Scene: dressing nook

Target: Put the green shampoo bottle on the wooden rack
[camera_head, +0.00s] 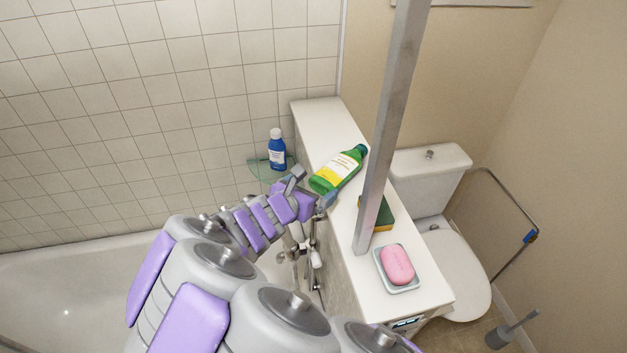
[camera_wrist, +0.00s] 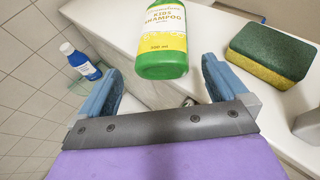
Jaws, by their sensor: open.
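The green shampoo bottle (camera_head: 338,170), with a yellow and white label, appears to lie on its side on the white ledge (camera_head: 330,120). Its cap points to the back right and its base faces my gripper, near the ledge's left edge. My gripper (camera_head: 313,187) is open and empty, just in front of the base. In the wrist view, the bottle (camera_wrist: 163,40) shows ahead, in line with the gap between the two blue fingers (camera_wrist: 162,68); I see no contact. I cannot make out a wooden rack in either view.
A green and yellow sponge (camera_head: 377,214) and a pink soap (camera_head: 397,264) on a dish are on the ledge, by a grey post (camera_head: 385,140). A blue bottle (camera_head: 277,152) stands on a glass corner shelf (camera_head: 256,168). A bathtub (camera_head: 60,290) lies left, a toilet (camera_head: 440,250) right.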

